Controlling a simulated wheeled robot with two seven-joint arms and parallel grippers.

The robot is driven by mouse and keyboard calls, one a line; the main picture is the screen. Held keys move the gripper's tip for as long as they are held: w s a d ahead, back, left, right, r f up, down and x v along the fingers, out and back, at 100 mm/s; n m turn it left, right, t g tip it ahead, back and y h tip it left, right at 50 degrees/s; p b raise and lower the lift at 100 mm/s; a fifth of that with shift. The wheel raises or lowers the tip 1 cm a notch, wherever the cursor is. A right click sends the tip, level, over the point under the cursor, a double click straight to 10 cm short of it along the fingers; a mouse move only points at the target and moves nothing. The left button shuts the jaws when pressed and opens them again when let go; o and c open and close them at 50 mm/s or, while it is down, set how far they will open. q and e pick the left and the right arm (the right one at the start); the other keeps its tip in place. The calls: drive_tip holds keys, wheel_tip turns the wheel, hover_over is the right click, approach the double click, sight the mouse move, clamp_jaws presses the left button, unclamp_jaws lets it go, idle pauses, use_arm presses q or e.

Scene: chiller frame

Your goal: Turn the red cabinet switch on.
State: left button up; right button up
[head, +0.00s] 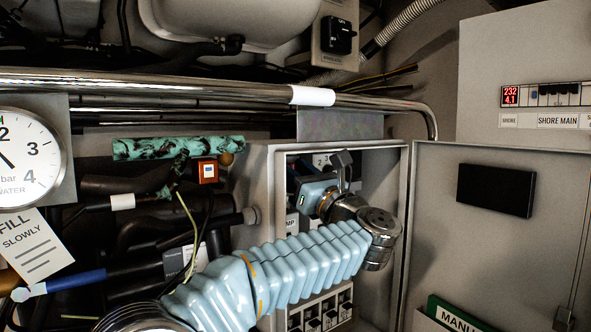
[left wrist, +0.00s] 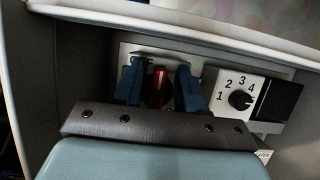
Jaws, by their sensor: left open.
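The red cabinet switch (left wrist: 157,92) shows in the left wrist view, on a light plate inside the cabinet. Its red handle stands roughly upright in that picture, with a pale mark near its top. My left gripper (left wrist: 158,77) is open, with one blue finger on each side of the red handle; whether either finger touches it I cannot tell. In the head view my left arm reaches into the open grey cabinet (head: 258,185). There the gripper body hides the red switch, and the fingertips cannot be made out. My right gripper is not in view.
A numbered dial with a black knob (left wrist: 240,100) sits just right of the switch. The cabinet door (head: 480,240) stands open at the right, with a black box (head: 496,190) on it. A chrome rail (head: 200,90) crosses above. Pipes and a gauge (head: 25,160) crowd the left.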

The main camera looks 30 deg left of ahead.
use_arm(q)
clamp_jaws()
